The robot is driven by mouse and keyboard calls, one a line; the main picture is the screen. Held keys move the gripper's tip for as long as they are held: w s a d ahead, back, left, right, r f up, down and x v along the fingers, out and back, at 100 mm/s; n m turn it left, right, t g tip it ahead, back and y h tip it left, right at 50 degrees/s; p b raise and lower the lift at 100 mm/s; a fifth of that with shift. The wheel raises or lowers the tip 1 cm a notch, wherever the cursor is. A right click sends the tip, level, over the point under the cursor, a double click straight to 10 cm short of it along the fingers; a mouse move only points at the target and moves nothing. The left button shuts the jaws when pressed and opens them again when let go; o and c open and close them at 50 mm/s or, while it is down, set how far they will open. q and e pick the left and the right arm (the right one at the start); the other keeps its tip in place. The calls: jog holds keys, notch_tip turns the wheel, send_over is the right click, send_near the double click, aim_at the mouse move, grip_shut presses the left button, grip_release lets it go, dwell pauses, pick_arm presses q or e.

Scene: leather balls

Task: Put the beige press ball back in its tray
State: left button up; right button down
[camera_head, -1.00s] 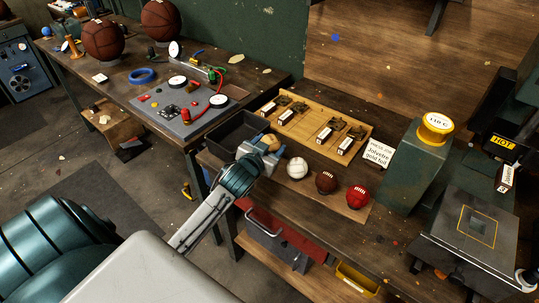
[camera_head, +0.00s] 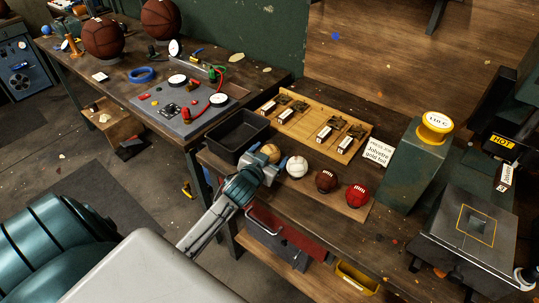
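The beige ball (camera_head: 271,153) is at the left end of a row of balls on the workbench, beside the white ball. My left gripper (camera_head: 262,165) is right at its near side, with finger parts to the left and lower right of it. The gripper partly hides the ball's lower side, so I cannot tell whether the fingers grip it or stand apart, nor whether it rests on the surface. A black open tray (camera_head: 222,143) lies just behind and to the left; its visible inside looks empty.
The white ball (camera_head: 297,167), brown ball (camera_head: 326,181) and red ball (camera_head: 356,196) sit on a tan mat (camera_head: 345,208). A wooden rack (camera_head: 296,123) of stamps stands behind. A green block (camera_head: 412,165) and a hot press (camera_head: 470,235) are at right.

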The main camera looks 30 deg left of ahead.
pick_arm(q)
jog(key=shift+r, duration=0.25)
jog(key=shift+s, duration=0.3)
jog(key=b+v, duration=0.2)
jog(key=v, duration=0.8)
jog(key=shift+s+d, duration=0.1)
jog(key=shift+s, duration=0.2)
jog(key=shift+s+r, duration=0.2)
jog(key=shift+s, duration=0.2)
